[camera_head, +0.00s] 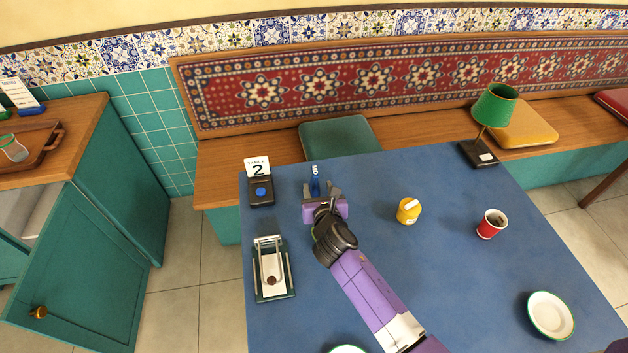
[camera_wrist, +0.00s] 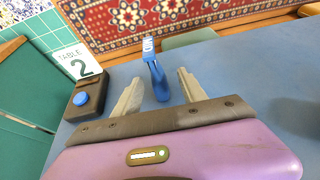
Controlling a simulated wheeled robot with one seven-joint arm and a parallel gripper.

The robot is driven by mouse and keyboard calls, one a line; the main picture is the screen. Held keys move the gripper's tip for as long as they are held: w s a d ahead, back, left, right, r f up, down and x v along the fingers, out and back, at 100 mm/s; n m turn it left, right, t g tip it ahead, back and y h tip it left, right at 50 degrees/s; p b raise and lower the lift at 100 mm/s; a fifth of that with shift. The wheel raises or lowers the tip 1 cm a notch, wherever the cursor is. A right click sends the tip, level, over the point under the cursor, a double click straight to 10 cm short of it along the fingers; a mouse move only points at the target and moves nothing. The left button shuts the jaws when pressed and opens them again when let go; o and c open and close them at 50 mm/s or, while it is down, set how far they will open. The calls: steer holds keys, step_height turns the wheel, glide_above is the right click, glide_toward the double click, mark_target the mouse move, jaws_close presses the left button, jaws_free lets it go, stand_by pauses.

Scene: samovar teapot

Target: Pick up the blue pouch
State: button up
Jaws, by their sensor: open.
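The blue pouch (camera_head: 315,183) is a narrow blue item with a white label at its top, near the far left part of the blue table. It also shows in the wrist view (camera_wrist: 158,82), standing out between my fingers. My gripper (camera_head: 321,190) is open just in front of it. In the wrist view, one finger is on each side of the pouch, with visible gaps. Its lower end is partly hidden by my gripper in the head view.
A table-number stand (camera_head: 259,182) with a blue button is close to the left. A framed tray (camera_head: 272,284) lies nearer. A yellow jar (camera_head: 408,211), red cup (camera_head: 490,224), white plate (camera_head: 550,315) and green lamp (camera_head: 493,106) stand to the right. The table (camera_head: 450,270) is clear at the centre right.

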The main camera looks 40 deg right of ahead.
steer(key=x, duration=0.2)
steer(key=b+x, duration=0.1)
steer(key=x, duration=0.4)
steer(key=shift+w+a+f, duration=0.1)
steer(key=shift+f, duration=0.25)
jaws_close()
